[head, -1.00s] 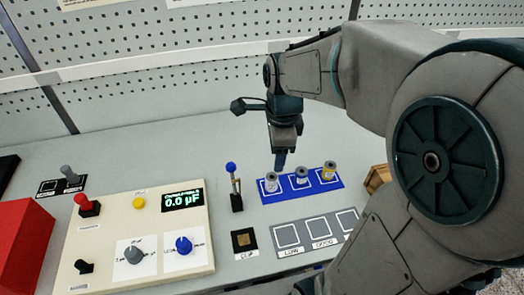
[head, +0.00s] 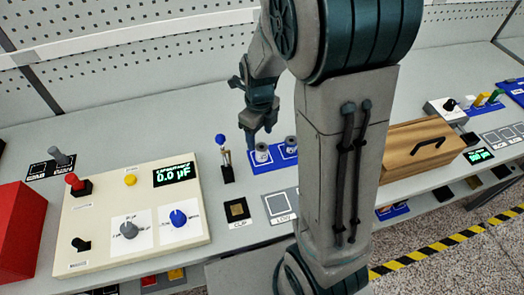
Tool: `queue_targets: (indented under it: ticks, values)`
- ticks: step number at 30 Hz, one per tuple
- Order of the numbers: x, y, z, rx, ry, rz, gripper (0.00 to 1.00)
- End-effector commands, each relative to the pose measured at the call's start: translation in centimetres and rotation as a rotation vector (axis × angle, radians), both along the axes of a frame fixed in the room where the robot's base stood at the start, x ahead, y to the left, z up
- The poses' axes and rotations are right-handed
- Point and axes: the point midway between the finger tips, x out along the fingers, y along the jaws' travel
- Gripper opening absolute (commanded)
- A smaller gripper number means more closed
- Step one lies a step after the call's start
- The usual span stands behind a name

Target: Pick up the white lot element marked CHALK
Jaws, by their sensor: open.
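A blue mat (head: 287,160) lies right of the lever, with a pale spool (head: 261,153) on its left end and a greyer spool (head: 291,144) beside it. The pale spool looks whitish, but its marking is too small to read. The mat's right end is hidden behind my arm. My gripper (head: 259,136) is open and empty, pointing down just above and behind the pale spool; I cannot tell the exact gap. At the far right station, a small white piece (head: 466,102) stands near green and yellow ones; its marking is also unreadable.
A blue-knobbed lever (head: 226,160) stands close left of the mat. A cream panel (head: 95,225) with a 0.0 µF display fills the left. The CLIP pad (head: 237,209) and LOW square (head: 283,204) lie in front. A handled wooden box (head: 422,150) stands right of my arm.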

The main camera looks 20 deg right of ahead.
Motion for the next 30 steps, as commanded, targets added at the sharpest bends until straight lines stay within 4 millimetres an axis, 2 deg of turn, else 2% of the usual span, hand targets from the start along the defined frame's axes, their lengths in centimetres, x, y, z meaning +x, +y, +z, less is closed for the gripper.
queue_targets:
  ticks: [7,16,26,27,30]
  values:
    - [-0.2,-0.1,-1.7,0.0,0.002,-0.001,0.59]
    - [-0.5,-0.4,-5.5,0.0,0.002,0.0,0.59]
    - [-0.4,-0.4,-6.2,0.001,-0.001,0.001,0.59]
    - [-0.4,-0.4,-6.2,0.0,0.0,0.001,0.54]
    - [-0.4,-0.4,-6.2,0.0,0.0,0.001,0.26]
